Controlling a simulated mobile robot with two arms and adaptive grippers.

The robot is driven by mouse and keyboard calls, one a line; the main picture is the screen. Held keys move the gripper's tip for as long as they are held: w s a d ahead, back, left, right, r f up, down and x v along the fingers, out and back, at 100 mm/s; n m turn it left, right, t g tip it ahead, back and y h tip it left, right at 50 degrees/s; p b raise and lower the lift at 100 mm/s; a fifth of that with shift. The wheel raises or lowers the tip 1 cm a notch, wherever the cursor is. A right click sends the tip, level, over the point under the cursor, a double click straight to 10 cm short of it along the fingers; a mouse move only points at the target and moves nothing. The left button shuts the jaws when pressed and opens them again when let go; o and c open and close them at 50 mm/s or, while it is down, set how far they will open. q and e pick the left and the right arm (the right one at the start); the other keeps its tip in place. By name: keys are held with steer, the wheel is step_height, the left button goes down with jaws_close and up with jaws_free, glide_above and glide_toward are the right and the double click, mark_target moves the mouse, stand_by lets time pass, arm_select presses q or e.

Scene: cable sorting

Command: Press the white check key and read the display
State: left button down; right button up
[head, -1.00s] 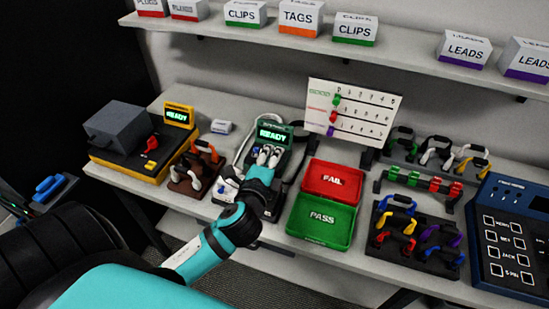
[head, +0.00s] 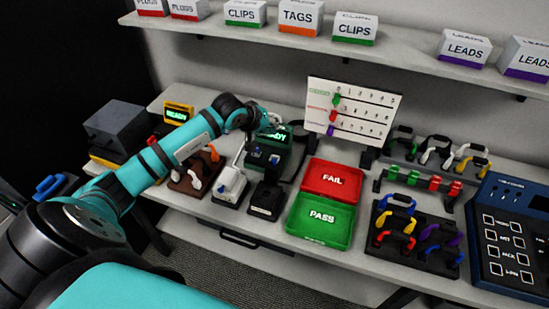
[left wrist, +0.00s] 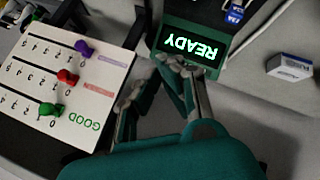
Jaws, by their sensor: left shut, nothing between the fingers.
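The tester's dark green display (head: 279,137) reads READY in green letters. My left gripper (head: 270,123) is at the top of this display in the head view. In the left wrist view the left gripper's fingers (left wrist: 186,80) are shut and empty, at the display's near edge. A white block (head: 230,183) and a black block (head: 265,200) stand at the tester's front. I cannot tell which part is the white check key. My right gripper is not in view.
A red FAIL tray (head: 333,177) and a green PASS tray (head: 320,222) lie right of the tester. A white board with colored pegs (head: 352,108) stands behind. A second READY display (head: 178,114) is at left. Racks of colored leads (head: 415,240) stand at right.

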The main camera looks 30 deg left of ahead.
arm_select(q)
steer(key=shift+f, duration=0.15)
steer(key=b, duration=0.4)
glide_above(272, 157)
step_height(272, 157, down, 8)
steer(key=shift+w+f+b, duration=0.1)
steer(key=shift+f+b, duration=0.2)
steer(key=shift+b, duration=0.2)
stand_by(1.1)
steer(key=shift+f+b, duration=0.4)
steer(key=shift+b, duration=0.25)
steer(key=shift+f+b, duration=0.4)
steer(key=shift+b, duration=0.15)
stand_by(0.5)
steer(key=shift+r, duration=0.8)
